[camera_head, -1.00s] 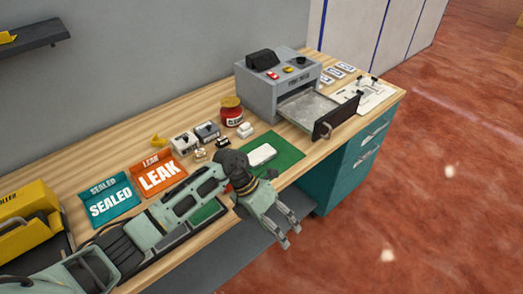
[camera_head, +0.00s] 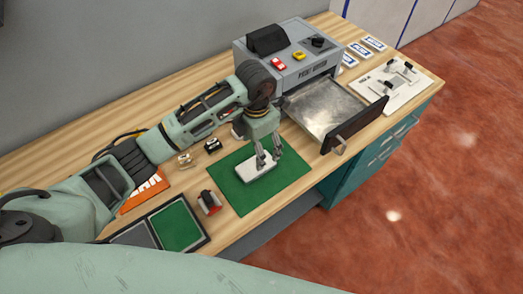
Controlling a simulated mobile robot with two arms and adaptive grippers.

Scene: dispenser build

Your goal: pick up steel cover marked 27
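My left gripper (camera_head: 269,160) points down over the right end of a flat pale block (camera_head: 253,172). The block lies on a green mat (camera_head: 227,192). The two fingers are visibly apart, and I cannot tell whether they touch the block. I can read no 27 on any part, so I cannot tell which thing is the steel cover. My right gripper is not in view.
A grey machine (camera_head: 290,75) stands behind, with its metal drawer (camera_head: 325,108) pulled out beside my gripper. A white board (camera_head: 397,87) with small parts lies at right. A red-and-black part (camera_head: 209,202) and a divided tray (camera_head: 152,246) are in front.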

